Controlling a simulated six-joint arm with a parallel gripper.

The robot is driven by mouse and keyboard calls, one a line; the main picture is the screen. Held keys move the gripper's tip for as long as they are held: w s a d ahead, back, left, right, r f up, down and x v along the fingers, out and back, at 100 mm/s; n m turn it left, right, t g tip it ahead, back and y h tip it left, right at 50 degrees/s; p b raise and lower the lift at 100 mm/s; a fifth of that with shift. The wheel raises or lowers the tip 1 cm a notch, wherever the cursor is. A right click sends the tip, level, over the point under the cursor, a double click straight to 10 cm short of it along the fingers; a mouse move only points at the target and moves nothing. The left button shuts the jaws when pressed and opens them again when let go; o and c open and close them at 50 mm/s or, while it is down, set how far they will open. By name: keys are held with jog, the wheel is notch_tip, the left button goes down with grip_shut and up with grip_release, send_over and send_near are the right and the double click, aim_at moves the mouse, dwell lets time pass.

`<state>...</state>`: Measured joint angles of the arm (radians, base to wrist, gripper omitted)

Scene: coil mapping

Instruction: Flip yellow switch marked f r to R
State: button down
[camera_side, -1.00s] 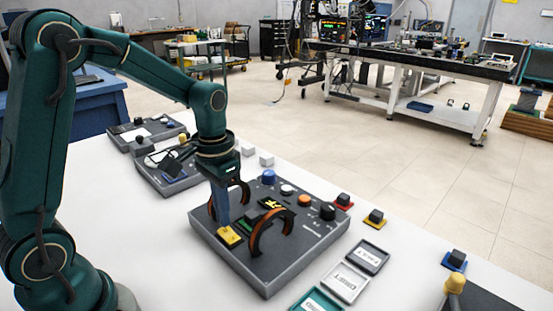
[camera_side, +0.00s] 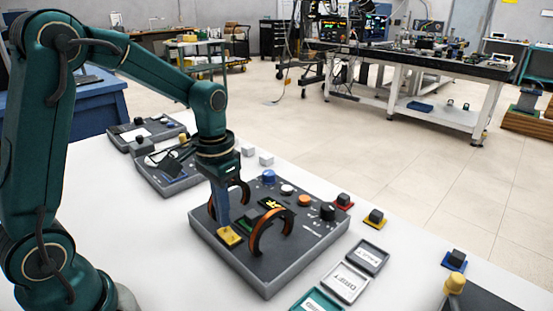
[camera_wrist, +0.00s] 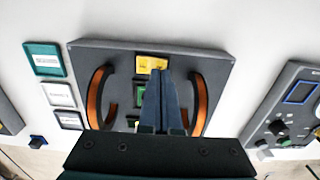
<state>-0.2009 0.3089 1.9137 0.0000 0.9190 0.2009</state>
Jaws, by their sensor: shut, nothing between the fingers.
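The yellow switch (camera_side: 231,237) is on the near left part of the grey panel (camera_side: 262,280), between two copper-coloured coil arches. My gripper (camera_side: 224,226) is shut and empty, pointing down with its tips at the switch; I cannot tell whether they touch it. In the wrist view the yellow switch (camera_wrist: 151,64) is at the panel's top edge, just beyond the tips of my gripper (camera_wrist: 161,75). Its lettering is too small to read, and the fingers partly cover the panel below it.
The coil arches (camera_side: 270,232) stand close on both sides of my gripper. A blue knob (camera_side: 269,177), an orange button (camera_side: 304,200) and a black knob (camera_side: 327,212) sit along the panel's far side. Labelled trays (camera_side: 346,283) lie to the right on the white table.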

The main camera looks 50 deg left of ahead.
jog(key=shift+f, duration=0.9)
dwell(0.5)
jog(key=shift+r, duration=3.5)
jog(key=s+d+r+t, duration=0.3)
jog(key=s+d+t, duration=0.2)
jog(key=s, duration=0.5)
jog(key=shift+s+r+t, duration=0.2)
jog(key=shift+t, duration=0.1)
jog(key=shift+d, duration=0.1)
